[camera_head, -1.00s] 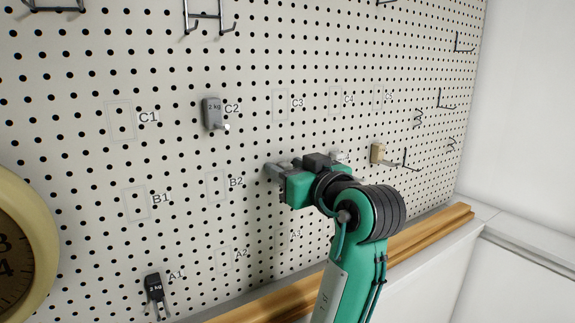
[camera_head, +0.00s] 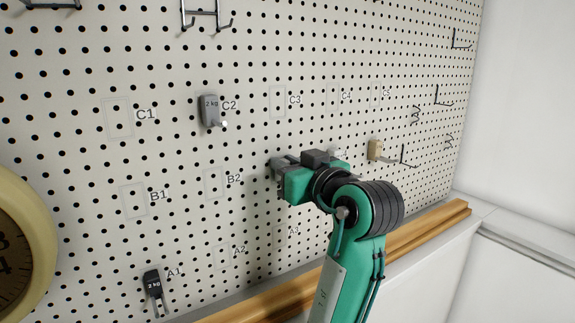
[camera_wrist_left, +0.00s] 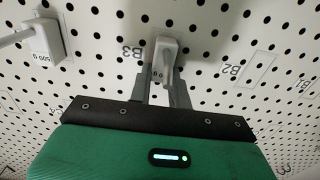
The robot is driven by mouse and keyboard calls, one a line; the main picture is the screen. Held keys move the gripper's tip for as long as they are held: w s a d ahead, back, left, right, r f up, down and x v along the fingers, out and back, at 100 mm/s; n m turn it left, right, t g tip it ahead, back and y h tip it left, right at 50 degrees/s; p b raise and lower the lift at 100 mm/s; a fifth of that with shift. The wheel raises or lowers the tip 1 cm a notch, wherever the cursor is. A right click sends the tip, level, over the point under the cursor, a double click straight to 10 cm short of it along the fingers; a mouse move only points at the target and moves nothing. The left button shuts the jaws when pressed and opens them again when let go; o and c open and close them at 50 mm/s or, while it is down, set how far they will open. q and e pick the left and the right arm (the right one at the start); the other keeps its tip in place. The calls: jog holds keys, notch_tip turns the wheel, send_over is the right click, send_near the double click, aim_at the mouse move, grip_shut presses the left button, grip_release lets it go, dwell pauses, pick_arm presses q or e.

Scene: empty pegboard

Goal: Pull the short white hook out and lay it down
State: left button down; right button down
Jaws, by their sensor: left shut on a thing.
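The short white hook (camera_wrist_left: 166,54) shows in the left wrist view as a small pale block at the label B3. My left gripper (camera_wrist_left: 163,80) is shut on it, with one finger on each side. I cannot tell whether its back touches the board. In the head view my left gripper (camera_head: 277,165) is close to the pegboard (camera_head: 180,150), below the label C3, and its own body hides the held hook. My right gripper is not in view.
A white 500 g hook (camera_wrist_left: 43,40) is beside the held one. A grey 2 kg hook (camera_head: 210,110), a beige hook (camera_head: 375,149) and a black 2 kg hook (camera_head: 153,285) hang on the board. A wooden strip (camera_head: 430,228) lies along its foot.

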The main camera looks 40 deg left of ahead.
pick_arm(q)
jog(key=shift+d+f, duration=0.1)
jog(key=shift+s+d, duration=0.1)
jog(key=shift+d, duration=0.1)
jog(key=shift+s+d, duration=0.25)
jog(key=shift+d, duration=0.4)
jog(key=shift+s+d, duration=0.2)
jog(key=shift+d, duration=0.25)
jog(key=shift+d+b, duration=0.15)
jog(key=shift+b, duration=0.15)
